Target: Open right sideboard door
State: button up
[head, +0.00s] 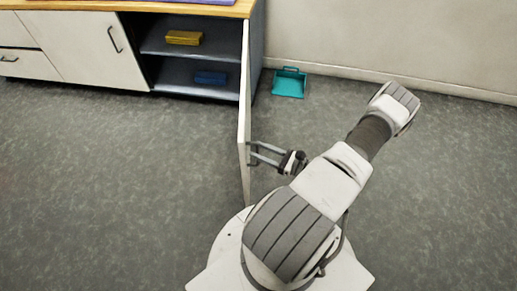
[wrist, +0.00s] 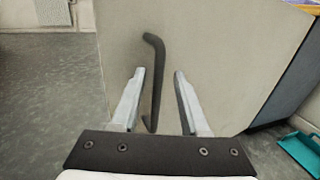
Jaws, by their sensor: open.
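The right sideboard door (head: 244,112) stands swung wide open and is seen almost edge-on in the head view. Its pale face (wrist: 225,60) fills much of the wrist view. The dark bar handle (wrist: 155,75) on that face runs up and down between the fingertips, closer to the left one. My gripper (head: 252,153) is open at the right side of the door; its two fingers also show in the wrist view (wrist: 159,72). I cannot tell whether a finger touches the handle or door. The sideboard (head: 98,52) is white with a wooden top.
The open compartment holds a yellow box (head: 184,38) on the upper shelf and a blue box (head: 211,77) below. A closed door with a dark handle (head: 115,39) is left of it. A teal dustpan (head: 289,85) lies by the wall. The floor left of the open door is clear.

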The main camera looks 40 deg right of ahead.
jog(key=p+v, duration=0.2)
jog(key=v, duration=1.4)
jog(key=shift+s, duration=0.25)
jog(key=shift+d, duration=0.1)
